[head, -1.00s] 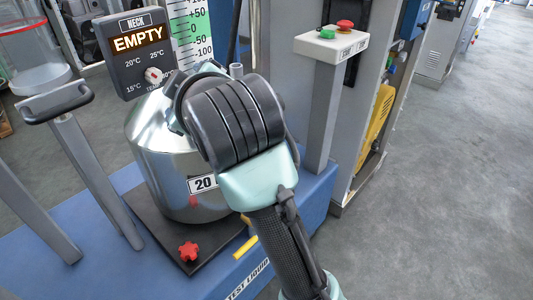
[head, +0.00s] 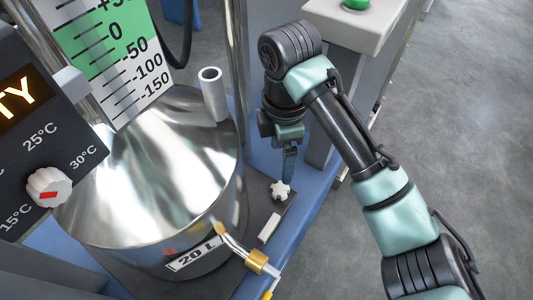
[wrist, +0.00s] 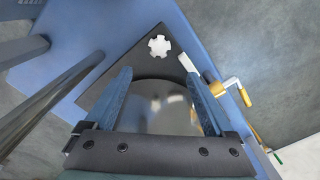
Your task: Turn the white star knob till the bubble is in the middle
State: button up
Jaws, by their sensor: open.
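The white star knob (head: 280,190) sits on the dark base plate at a corner beside the steel can. It also shows in the wrist view (wrist: 159,45), near the top middle. A pale narrow strip (head: 269,228), perhaps the level, lies beside the knob; it shows in the wrist view too (wrist: 188,63). I cannot make out a bubble. My gripper (head: 290,178) points down close above the knob in the head view. In the wrist view my gripper (wrist: 157,75) has its two blue fingers wide apart with nothing between them, and the knob shows beyond the tips.
The steel can (head: 170,170) marked 20 L stands close left of my gripper, with a short pipe (head: 213,95) on top. A brass tap (head: 256,261) sticks out at its front. A post with a button box (head: 350,20) stands behind. Floor at right is clear.

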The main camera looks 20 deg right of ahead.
aim_at(278, 189)
notch_tip(278, 189, down, 13)
jog(key=b, duration=0.7)
jog(key=shift+b, duration=0.4)
jog(key=shift+r, duration=0.1)
